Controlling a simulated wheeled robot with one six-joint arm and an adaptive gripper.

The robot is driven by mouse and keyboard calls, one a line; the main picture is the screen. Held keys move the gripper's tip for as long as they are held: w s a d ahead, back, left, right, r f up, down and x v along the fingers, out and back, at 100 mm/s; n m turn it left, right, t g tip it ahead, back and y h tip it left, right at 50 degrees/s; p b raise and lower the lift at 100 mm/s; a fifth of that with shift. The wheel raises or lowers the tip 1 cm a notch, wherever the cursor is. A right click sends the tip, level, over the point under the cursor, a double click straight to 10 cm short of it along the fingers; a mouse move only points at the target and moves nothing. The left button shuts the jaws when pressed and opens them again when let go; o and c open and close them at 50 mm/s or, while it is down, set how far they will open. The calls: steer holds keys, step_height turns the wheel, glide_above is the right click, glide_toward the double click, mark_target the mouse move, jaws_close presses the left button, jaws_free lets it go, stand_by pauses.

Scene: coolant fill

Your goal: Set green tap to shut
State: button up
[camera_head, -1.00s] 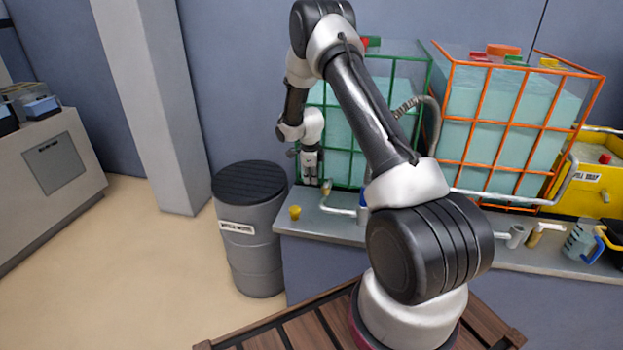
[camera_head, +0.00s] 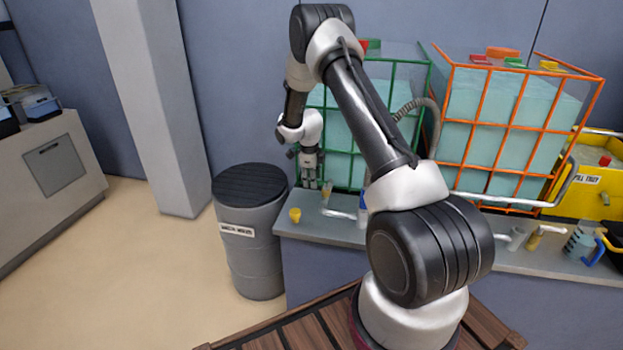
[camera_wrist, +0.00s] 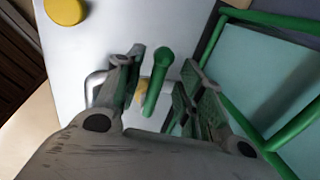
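The green tap's handle (camera_wrist: 158,78) shows in the wrist view as a long green lever between my gripper's fingers. A brass-coloured part and a pale pipe (camera_wrist: 96,86) show below it. My gripper (camera_wrist: 163,60) is open, with one finger on each side of the lever; I cannot tell whether either touches it. In the head view my gripper (camera_head: 310,187) is low beside the green-framed tank (camera_head: 345,183), just left of a brass fitting (camera_head: 327,193). The green lever cannot be made out in the head view.
A yellow cup-like piece (camera_head: 295,215) stands on the grey bench (camera_head: 330,229) left of the pipe. A dark-lidded drum (camera_head: 250,240) stands at the bench's left end. The orange-framed tank (camera_head: 500,125) is to the right.

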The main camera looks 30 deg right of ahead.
step_height(320, 180, up, 12)
steer(key=s+a, duration=0.1)
steer(key=shift+s+a, duration=0.3)
steer(key=shift+s, duration=0.1)
steer(key=shift+f, duration=0.1)
stand_by(0.4)
